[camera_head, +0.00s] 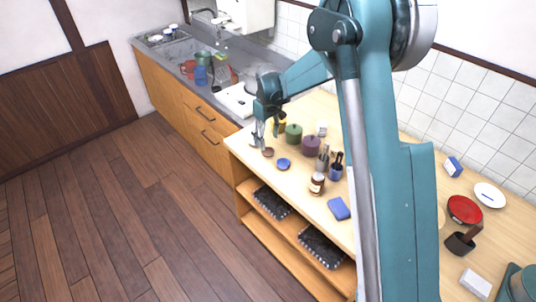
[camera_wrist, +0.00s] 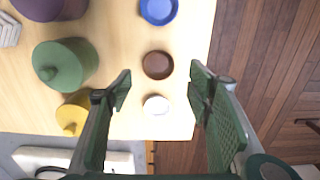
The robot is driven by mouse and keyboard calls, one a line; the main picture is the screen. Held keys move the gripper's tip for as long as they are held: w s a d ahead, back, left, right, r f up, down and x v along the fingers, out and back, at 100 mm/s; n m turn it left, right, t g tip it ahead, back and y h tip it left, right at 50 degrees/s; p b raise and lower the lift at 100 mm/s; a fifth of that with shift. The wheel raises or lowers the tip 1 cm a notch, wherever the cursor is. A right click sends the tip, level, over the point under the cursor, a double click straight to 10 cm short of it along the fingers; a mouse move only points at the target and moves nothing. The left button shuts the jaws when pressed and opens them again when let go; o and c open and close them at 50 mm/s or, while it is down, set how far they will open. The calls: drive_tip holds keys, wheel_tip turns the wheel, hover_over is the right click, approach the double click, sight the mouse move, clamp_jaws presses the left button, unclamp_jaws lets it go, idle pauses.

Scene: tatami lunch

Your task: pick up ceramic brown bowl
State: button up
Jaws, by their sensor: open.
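The small brown bowl (camera_wrist: 158,65) stands on the light wooden counter in the wrist view, between and a little beyond my fingertips. It also shows in the head view (camera_head: 268,152), just below my gripper (camera_head: 261,138). In the wrist view my gripper (camera_wrist: 160,84) is open and empty, with one finger on each side of the bowl's line. A small white round dish (camera_wrist: 156,105) lies closer to the gripper base, between the fingers. The bowl appears untouched.
A blue dish (camera_wrist: 159,10) sits beside the bowl. A green lidded pot (camera_wrist: 66,66), a yellow pot (camera_wrist: 73,114) and a purple pot (camera_head: 311,145) stand to one side. The counter edge drops to the wooden floor (camera_wrist: 262,60) on the right in the wrist view.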

sight(268, 149)
drive_tip(key=shift+f, duration=1.25)
drive_tip(key=shift+f, duration=0.1)
drive_tip(key=shift+w+d+f, duration=0.1)
drive_tip(key=shift+w+f, duration=0.05)
drive_tip(key=shift+f, duration=2.35)
drive_tip(key=shift+c, duration=0.7)
drive_tip(key=c, duration=0.8)
